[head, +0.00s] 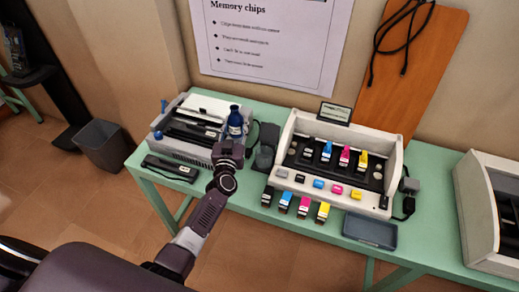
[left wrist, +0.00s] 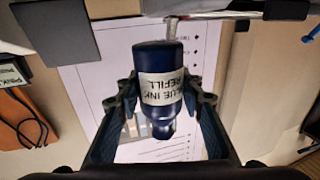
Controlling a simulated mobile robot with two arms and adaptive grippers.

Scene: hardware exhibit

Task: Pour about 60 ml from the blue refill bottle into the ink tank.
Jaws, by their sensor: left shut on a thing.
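The blue refill bottle (head: 235,121) is dark blue with a white label and stands upright, above or at the right edge of the grey printer. It also fills the middle of the left wrist view (left wrist: 158,62), where its label reads as blue ink refill. My left gripper (head: 231,146) is shut on the bottle, with one finger on each side of it. The open cream printer (head: 283,143) to the right holds several coloured cartridges. I cannot tell which part is the ink tank. My right gripper is not in view.
The grey printer (head: 178,152) stands at the table's left end, a black device (head: 170,168) before it. Coloured cartridges (head: 304,206) line the cream printer's front, beside a blue-grey tray (head: 370,231). A wooden board (head: 415,75) leans behind. A bin (head: 104,146) stands left.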

